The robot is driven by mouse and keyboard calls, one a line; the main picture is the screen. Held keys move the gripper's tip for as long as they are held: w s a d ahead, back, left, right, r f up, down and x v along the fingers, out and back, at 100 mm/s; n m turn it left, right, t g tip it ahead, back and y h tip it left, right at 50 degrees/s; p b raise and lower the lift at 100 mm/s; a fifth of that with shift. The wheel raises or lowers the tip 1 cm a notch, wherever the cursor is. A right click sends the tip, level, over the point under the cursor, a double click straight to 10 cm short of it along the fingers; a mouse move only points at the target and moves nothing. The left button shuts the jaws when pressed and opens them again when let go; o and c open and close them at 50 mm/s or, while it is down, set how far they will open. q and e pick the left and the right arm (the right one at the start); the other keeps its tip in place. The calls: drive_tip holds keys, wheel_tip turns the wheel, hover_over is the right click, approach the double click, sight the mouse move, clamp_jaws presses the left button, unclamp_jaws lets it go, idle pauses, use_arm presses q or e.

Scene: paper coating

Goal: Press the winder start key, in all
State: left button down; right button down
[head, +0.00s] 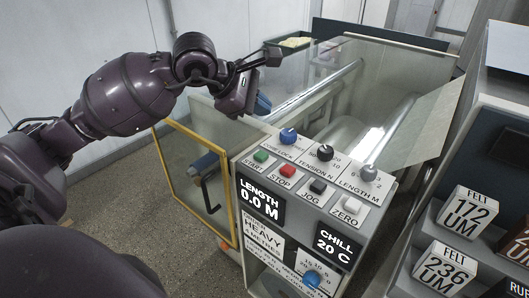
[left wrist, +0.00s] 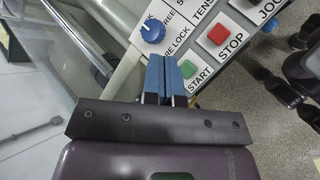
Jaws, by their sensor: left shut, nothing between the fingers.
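The green START key (head: 261,156) is at the left end of the key row on the winder's sloped panel (head: 237,160), next to the red STOP key (head: 287,171). The length display (head: 261,202) reads 0.0 M. My left gripper (head: 262,104) is shut and empty, its blue fingertips beyond the panel's far left edge in the head view. In the left wrist view, the closed fingertips (left wrist: 163,60) lie between the blue core lock knob (left wrist: 153,30) and the green key (left wrist: 187,69). Contact cannot be told; they appear apart. My right gripper is not in view.
The black JOG key (head: 318,187) and white ZERO key (head: 351,205) continue the row. Several knobs stand behind the keys. A clear guard (head: 300,75) covers rollers beyond, and a yellow-framed door (head: 166,170) is at left. Felt blocks (head: 470,212) sit on a shelf at right.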

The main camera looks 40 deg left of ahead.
sight(261, 155)
use_arm(q)
drive_tip(key=shift+f, duration=0.15)
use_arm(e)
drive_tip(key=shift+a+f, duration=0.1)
